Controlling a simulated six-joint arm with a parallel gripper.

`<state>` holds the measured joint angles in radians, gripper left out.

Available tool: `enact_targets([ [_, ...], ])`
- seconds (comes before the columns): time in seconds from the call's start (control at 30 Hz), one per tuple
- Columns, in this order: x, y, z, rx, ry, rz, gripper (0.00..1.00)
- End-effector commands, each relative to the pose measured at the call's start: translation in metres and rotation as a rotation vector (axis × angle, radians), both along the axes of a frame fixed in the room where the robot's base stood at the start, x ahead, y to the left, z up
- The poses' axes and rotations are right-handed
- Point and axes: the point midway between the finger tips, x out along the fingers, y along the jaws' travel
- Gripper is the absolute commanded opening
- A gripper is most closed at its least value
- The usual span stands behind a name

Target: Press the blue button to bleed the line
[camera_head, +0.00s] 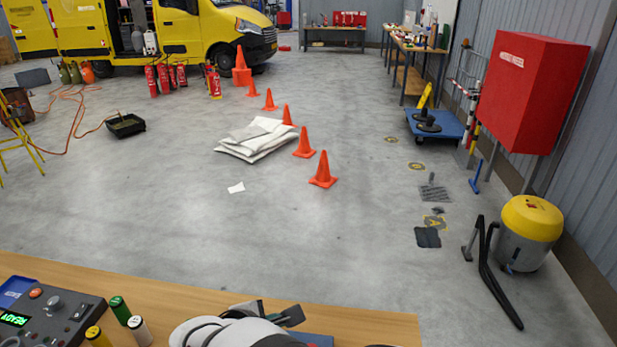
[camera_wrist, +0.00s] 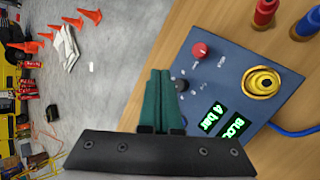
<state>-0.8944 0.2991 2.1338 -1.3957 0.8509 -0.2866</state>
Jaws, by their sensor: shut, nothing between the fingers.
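My gripper (camera_wrist: 160,98) shows in the wrist view with its two teal fingers together and nothing between them. It is above the edge of a blue control box (camera_wrist: 225,62) on the wooden bench. The box carries a red knob or button (camera_wrist: 200,50), a black knob (camera_wrist: 182,85), a yellow-ringed round part (camera_wrist: 261,83) and green displays, one reading "4 bar". In the head view my gripper (camera_head: 291,316) is low over the bench.
A dark panel (camera_head: 45,312) with a green "READY" display stands at the bench's left, beside green, yellow and white cylinders. Red (camera_wrist: 265,12) and blue (camera_wrist: 303,27) cylinders stand near the blue box. A blue hose (camera_wrist: 293,131) runs from it. Bare bench (camera_head: 190,293) shows between.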

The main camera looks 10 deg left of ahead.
Motion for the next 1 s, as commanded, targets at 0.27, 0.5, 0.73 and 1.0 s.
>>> enact_targets([
  [0.27,-0.018,0.093,-0.028,-0.144,-0.034,0.431,0.0],
  [0.5,-0.023,0.11,-0.033,-0.17,-0.042,0.51,0.0],
  [0.73,-0.023,0.109,-0.033,-0.169,-0.042,0.506,0.0],
  [1.0,-0.023,0.108,-0.063,-0.173,-0.038,0.505,0.0],
])
